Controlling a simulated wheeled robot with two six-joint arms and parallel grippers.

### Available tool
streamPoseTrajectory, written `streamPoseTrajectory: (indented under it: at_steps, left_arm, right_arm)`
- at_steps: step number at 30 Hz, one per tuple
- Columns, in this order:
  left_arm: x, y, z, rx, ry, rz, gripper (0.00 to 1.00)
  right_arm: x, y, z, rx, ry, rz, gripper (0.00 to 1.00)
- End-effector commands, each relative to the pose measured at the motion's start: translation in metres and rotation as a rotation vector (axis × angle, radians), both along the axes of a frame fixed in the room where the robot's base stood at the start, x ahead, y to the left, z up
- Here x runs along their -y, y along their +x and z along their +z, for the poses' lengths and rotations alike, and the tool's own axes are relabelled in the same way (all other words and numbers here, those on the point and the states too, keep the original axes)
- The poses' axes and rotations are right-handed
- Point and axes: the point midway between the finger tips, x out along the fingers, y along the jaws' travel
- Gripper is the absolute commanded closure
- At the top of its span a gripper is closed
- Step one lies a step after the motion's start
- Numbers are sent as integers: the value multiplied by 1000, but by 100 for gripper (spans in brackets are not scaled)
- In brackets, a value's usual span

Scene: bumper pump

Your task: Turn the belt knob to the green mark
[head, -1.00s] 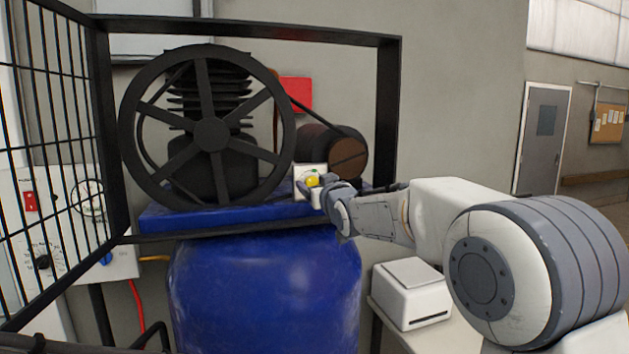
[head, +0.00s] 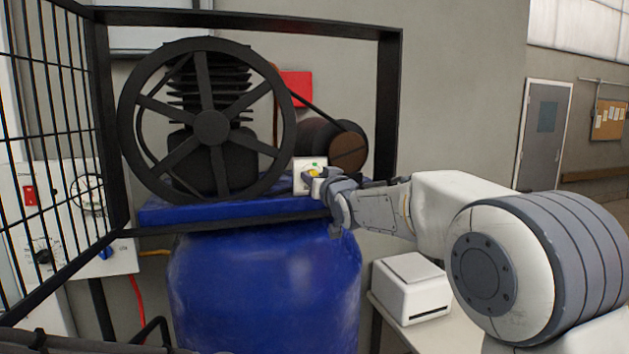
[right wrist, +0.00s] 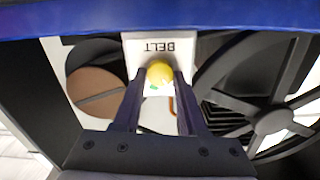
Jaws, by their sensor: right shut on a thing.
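The yellow belt knob (right wrist: 160,73) sits on a white plate (right wrist: 132,48) that reads "BELT", upside down in the right wrist view. The knob also shows in the head view (head: 313,173), partly hidden by my gripper. My right gripper (right wrist: 161,79) is shut on the knob, with one finger on each side of it. The gripper also shows in the head view (head: 318,180), reaching in from the right. A small green mark (head: 315,164) shows on the plate just above the knob, and the green also shows in the right wrist view (right wrist: 154,87). My left gripper is not in view.
A large black flywheel (head: 211,128) stands left of the plate, and a belt runs to a motor (head: 348,152) behind. A black frame (head: 388,110) surrounds the pump above a blue tank (head: 262,290). A mesh guard (head: 60,130) stands open at left.

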Motion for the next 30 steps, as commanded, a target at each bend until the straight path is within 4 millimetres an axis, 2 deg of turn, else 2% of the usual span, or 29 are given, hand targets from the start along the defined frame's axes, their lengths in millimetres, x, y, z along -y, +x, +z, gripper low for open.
streamPoseTrajectory:
  at_steps: [18,30]
  left_arm:
    - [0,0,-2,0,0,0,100]
    - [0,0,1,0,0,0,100]
  right_arm:
    - [2,0,-1,-179,542,-1,100]
    - [2,1,-2,-258,787,-2,100]
